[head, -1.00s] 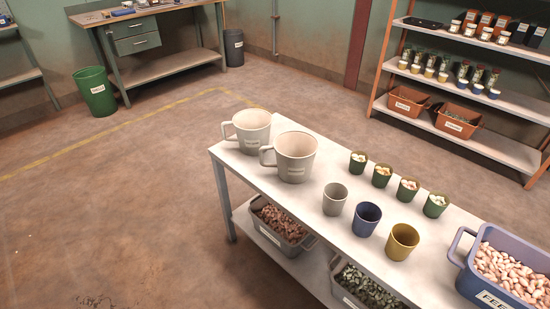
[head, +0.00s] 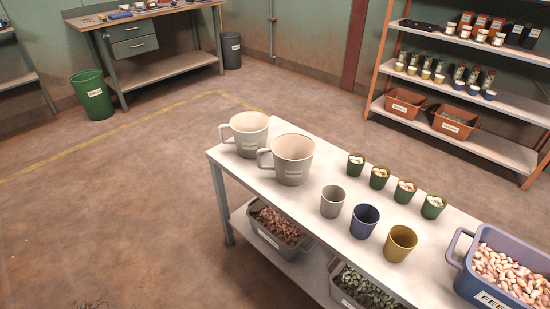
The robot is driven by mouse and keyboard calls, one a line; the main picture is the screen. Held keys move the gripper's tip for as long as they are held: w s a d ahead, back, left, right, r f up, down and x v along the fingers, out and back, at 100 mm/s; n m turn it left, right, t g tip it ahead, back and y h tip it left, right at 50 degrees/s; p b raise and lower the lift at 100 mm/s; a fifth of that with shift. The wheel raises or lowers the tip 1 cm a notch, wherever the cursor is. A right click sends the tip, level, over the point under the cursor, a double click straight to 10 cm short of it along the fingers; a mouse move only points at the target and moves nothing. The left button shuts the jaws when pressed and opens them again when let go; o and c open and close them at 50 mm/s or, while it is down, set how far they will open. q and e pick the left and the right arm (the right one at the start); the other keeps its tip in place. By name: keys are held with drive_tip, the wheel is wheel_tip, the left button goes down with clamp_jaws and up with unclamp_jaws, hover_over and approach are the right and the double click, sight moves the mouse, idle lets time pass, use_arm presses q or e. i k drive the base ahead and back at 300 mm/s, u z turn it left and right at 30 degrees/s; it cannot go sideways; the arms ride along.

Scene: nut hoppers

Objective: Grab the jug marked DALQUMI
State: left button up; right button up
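Two large beige jugs with side handles stand upright at the left end of the white table (head: 278,192). The rear-left jug (head: 249,133) and the front-right jug (head: 292,160) stand close together, each with its handle toward the left. Each has a small white label, but the lettering is too small to read, so I cannot tell which one says DALQUMI. Neither of my grippers shows in the head view.
On the table are a grey cup (head: 332,202), a blue cup (head: 364,221), a yellow cup (head: 400,243), several small green cups (head: 379,178) and a blue bin (head: 480,280) of nuts. Bins (head: 268,237) sit on the lower shelf. Floor left of the table is clear.

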sight(250, 129)
drive_tip(key=u, duration=1.4)
drive_tip(key=i, duration=0.6)
drive_tip(key=z, duration=2.2)
